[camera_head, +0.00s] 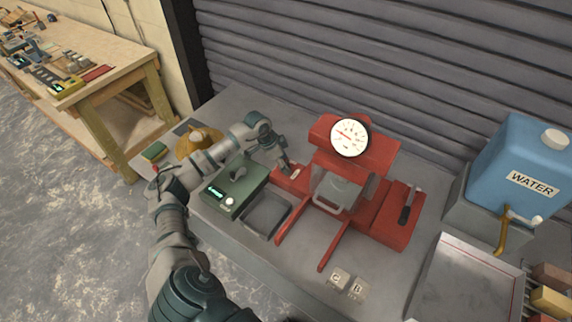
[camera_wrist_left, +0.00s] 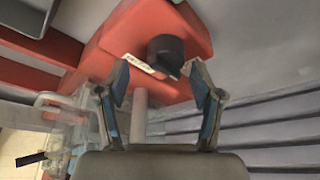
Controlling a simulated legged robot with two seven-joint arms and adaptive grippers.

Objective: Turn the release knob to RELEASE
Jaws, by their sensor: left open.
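The red press (camera_head: 385,215) stands on the grey bench with a round white gauge (camera_head: 350,138) on top. In the left wrist view a black knob (camera_wrist_left: 166,53) sits on a red block (camera_wrist_left: 115,40) of the press, beside a white label (camera_wrist_left: 138,65) too small to read. My left gripper (camera_wrist_left: 161,80) is open, its two fingers apart with the knob just beyond their tips, roughly between them. In the head view my left gripper (camera_head: 285,165) is at the press's left side, and the knob cannot be made out there. My right gripper is not in view.
A green scale (camera_head: 234,190) and a grey tray (camera_head: 266,213) are left of the press. Two small lettered blocks, C (camera_head: 338,280) and B (camera_head: 356,290), lie in front. A blue water tank (camera_head: 520,165) and a flat metal tray (camera_head: 465,280) are at the right.

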